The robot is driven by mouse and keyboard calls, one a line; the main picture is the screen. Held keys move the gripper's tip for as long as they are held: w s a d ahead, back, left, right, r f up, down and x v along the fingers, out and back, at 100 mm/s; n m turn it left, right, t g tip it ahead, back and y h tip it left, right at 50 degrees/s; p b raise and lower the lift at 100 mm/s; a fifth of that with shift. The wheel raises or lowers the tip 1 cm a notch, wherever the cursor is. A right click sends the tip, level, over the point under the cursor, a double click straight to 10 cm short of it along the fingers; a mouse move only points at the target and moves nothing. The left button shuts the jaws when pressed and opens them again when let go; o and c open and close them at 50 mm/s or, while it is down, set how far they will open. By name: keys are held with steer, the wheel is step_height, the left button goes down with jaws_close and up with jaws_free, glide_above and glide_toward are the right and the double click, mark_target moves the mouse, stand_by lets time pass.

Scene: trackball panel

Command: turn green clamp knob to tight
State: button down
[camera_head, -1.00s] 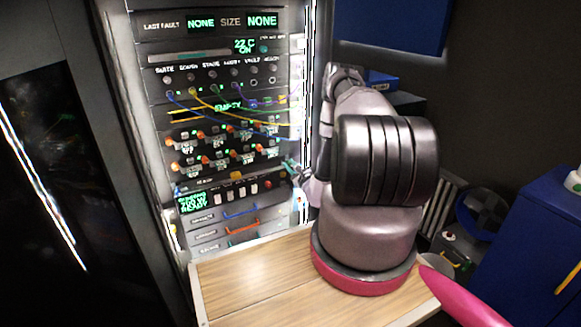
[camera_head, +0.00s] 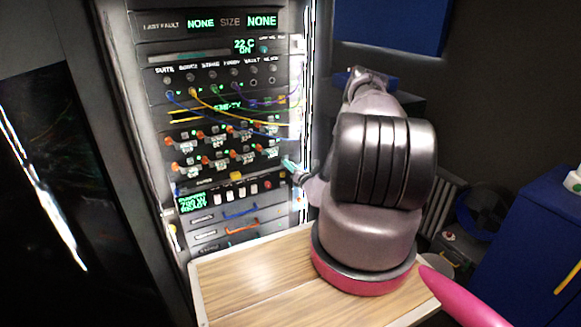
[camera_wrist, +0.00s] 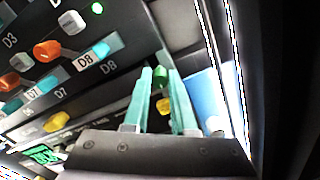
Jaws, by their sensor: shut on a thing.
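The green clamp knob (camera_wrist: 161,77) shows in the wrist view as a small dark green piece between the tips of my two teal fingers. My gripper (camera_wrist: 160,72) is shut on it. In the head view, my gripper (camera_head: 288,163) is at the right edge of the rack panel, beside the lower rows of orange knobs. The green knob cannot be made out there. Its pointer and any tight mark are not readable in either view.
A yellow knob (camera_wrist: 163,106) shows between my fingers, below the green one. Patch cables (camera_head: 205,101) hang above on the rack. A wooden shelf (camera_head: 255,275) lies below.

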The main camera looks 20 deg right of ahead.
steer(key=m, duration=2)
steer(key=shift+a+f+m, duration=0.1)
steer(key=shift+f+m, duration=0.05)
steer(key=shift+m, duration=0.25)
steer(key=shift+w, duration=0.1)
steer(key=c, duration=0.7)
jaws_free()
steer(key=shift+a+r, duration=0.1)
steer(key=shift+r, duration=0.15)
steer(key=shift+c, duration=0.2)
steer(key=shift+f, duration=0.1)
steer(key=s, duration=1.1)
steer(key=shift+d, duration=0.25)
